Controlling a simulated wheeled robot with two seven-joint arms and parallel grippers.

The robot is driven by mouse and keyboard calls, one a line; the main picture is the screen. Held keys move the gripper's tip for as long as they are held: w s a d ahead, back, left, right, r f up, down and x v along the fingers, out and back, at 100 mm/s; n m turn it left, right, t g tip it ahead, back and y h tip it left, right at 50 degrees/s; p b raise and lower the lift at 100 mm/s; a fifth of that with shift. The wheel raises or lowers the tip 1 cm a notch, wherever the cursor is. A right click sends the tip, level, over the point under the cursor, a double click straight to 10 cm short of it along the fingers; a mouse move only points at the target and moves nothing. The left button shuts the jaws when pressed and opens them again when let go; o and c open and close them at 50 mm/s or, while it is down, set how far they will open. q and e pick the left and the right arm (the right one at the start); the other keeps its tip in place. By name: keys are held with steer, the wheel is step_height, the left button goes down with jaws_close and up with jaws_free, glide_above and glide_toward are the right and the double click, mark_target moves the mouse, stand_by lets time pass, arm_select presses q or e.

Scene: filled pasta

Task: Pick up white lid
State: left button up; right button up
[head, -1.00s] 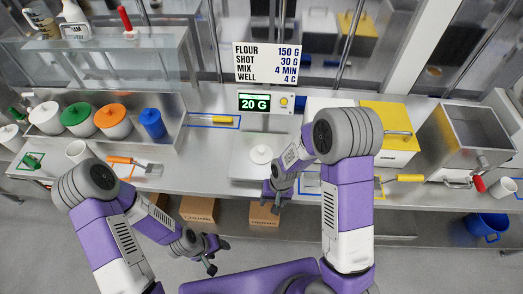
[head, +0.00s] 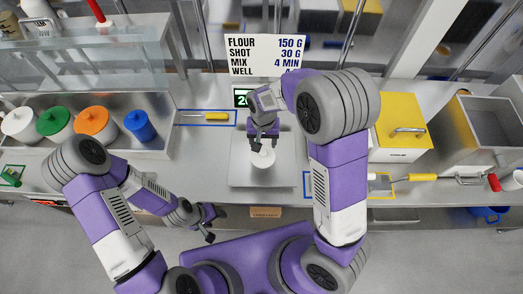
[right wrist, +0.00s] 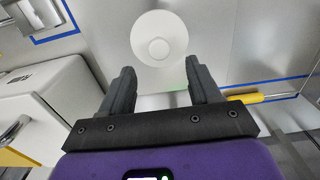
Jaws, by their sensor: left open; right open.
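The white lid (head: 263,160) is round and lies on the pale square plate (head: 240,172) in the middle of the counter. In the right wrist view the lid (right wrist: 159,28) shows a round knob at its centre, just beyond the fingertips. My right gripper (head: 263,142) points down over the lid, open, with its fingers hiding part of it. In its wrist view the right gripper (right wrist: 160,75) has nothing between its fingers. My left gripper (head: 212,224) is open and empty, low in front of the counter, away from the lid.
A display and a recipe sign (head: 264,55) stand behind the plate. Orange (head: 92,121), green and white lidded pots and a blue container (head: 140,125) are at left. A yellow-topped box (head: 400,127) and a metal bin (head: 490,125) are at right.

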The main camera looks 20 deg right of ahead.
mark_target(263, 152)
steer(key=f, duration=0.5)
steer(key=shift+s+f, duration=0.1)
steer(key=shift+s, duration=0.15)
steer(key=shift+c, duration=0.3)
steer(key=c, duration=1)
steer(key=shift+c, duration=0.2)
